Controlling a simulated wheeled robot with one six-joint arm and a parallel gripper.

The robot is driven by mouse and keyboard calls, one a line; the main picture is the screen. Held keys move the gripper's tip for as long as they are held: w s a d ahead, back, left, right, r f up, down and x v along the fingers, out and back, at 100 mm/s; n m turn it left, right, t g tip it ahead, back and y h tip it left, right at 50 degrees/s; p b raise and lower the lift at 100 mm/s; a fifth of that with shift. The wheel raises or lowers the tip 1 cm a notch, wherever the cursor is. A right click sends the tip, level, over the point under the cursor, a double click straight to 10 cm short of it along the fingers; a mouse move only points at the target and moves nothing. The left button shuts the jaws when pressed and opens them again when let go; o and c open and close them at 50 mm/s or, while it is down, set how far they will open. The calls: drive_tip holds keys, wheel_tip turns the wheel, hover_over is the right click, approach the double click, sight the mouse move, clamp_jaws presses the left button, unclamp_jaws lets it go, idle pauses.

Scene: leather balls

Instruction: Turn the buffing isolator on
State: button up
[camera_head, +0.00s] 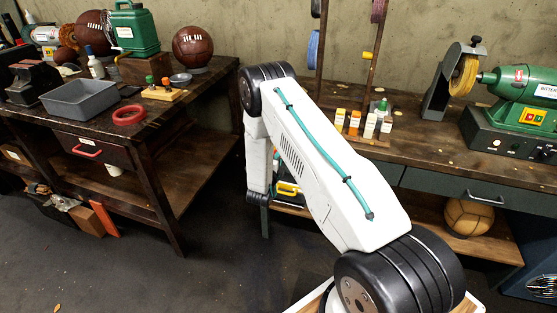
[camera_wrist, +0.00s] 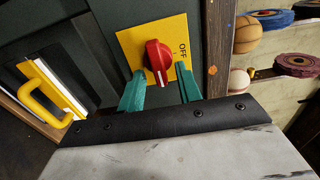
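The isolator shows in the wrist view as a red rotary knob (camera_wrist: 157,58) on a yellow plate (camera_wrist: 131,40) fixed to a dark panel. The word OFF is printed on the plate, right of the knob. A pale mark shows on the knob's lower end. My gripper (camera_wrist: 160,82) has its two green fingers apart, one to the lower left of the knob and one to the lower right. Nothing is between them except the knob's lower end in line of sight; I cannot tell if they touch it. In the head view my arm hides the isolator and gripper.
A yellow handle (camera_wrist: 43,95) is left of the plate. A wooden post (camera_wrist: 219,45) stands to its right, with balls and buffing wheels beyond. In the head view, a bench with a green buffing machine (camera_head: 525,98) is right, and a cluttered workbench (camera_head: 150,115) is left.

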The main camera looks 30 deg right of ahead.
drive_tip(key=shift+a, duration=0.1)
drive_tip(key=v, duration=0.7)
drive_tip(key=shift+s+a, duration=0.2)
drive_tip(key=shift+s, duration=0.1)
